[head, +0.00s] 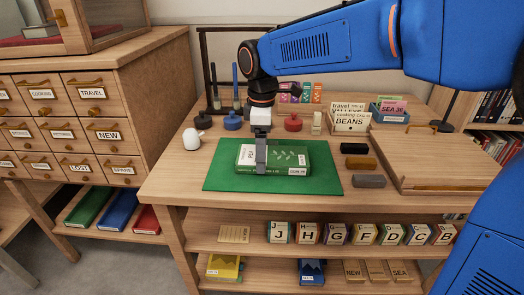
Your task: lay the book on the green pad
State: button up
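The green book (286,158) lies flat over the green pad (222,181), cover up, with its labelled spine facing the front. It is within the pad's outline; I cannot tell whether it rests fully on the pad or sits slightly above it. My gripper (261,158) points down over the left half of the book. One grey finger reaches down in front of the spine. The other finger is hidden, so I cannot tell whether the gripper is closed on the book.
A white pot (191,137) and blue inkwell (232,121) stand behind the pad's left side, a red one (293,122) behind it. Dark, tan and grey blocks (369,181) and a wooden case (438,162) are right. The pad's front strip is bare.

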jog(key=shift+f, duration=0.1)
jog(key=o, duration=1.4)
jog(key=shift+c, duration=0.2)
notch_tip(320, 180, up, 12)
jog(key=s+d+f+m+t, duration=0.15)
jog(key=s+d+m, duration=0.25)
jog(key=d, duration=0.5)
jog(key=s+d+f+m+t, duration=0.1)
jog(key=s+d+f+m, duration=0.25)
jog(key=d, duration=0.55)
jog(key=s+d+f+m+t, duration=0.2)
jog(key=s+d+f+m, duration=0.8)
jog(key=s+d+f, duration=0.2)
jog(key=s, duration=0.2)
jog(key=shift+s, duration=0.3)
